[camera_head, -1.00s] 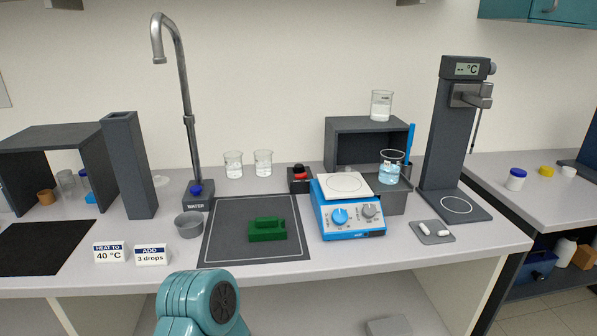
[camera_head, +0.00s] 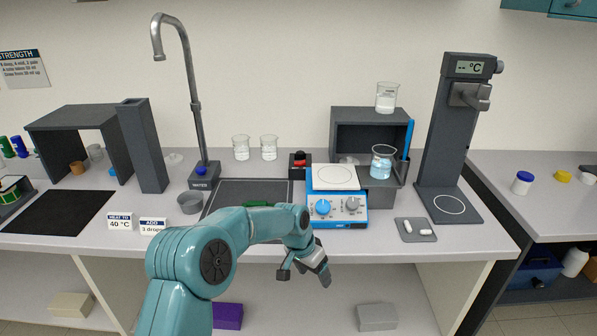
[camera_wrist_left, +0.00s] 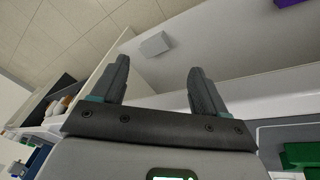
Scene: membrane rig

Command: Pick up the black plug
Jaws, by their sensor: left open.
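I cannot make out a black plug for sure in either view. A small dark block with a red and black part on top (camera_head: 299,166) stands behind the dark mat, left of the blue-and-white hotplate. My left gripper (camera_head: 305,271) is open and hangs in front of the counter's front edge, pointing down and to the right. In the left wrist view its two fingers (camera_wrist_left: 155,82) are spread with nothing between them. My left forearm hides part of the dark mat and most of the green block (camera_head: 258,204). My right gripper is not in view.
The hotplate (camera_head: 338,210) stands near the counter's front edge. A tall tap (camera_head: 194,105), two beakers and a small grey cup (camera_head: 190,203) stand left of it. A thermometer stand (camera_head: 447,135) is at the right. A grey block (camera_head: 377,317) lies on the low shelf.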

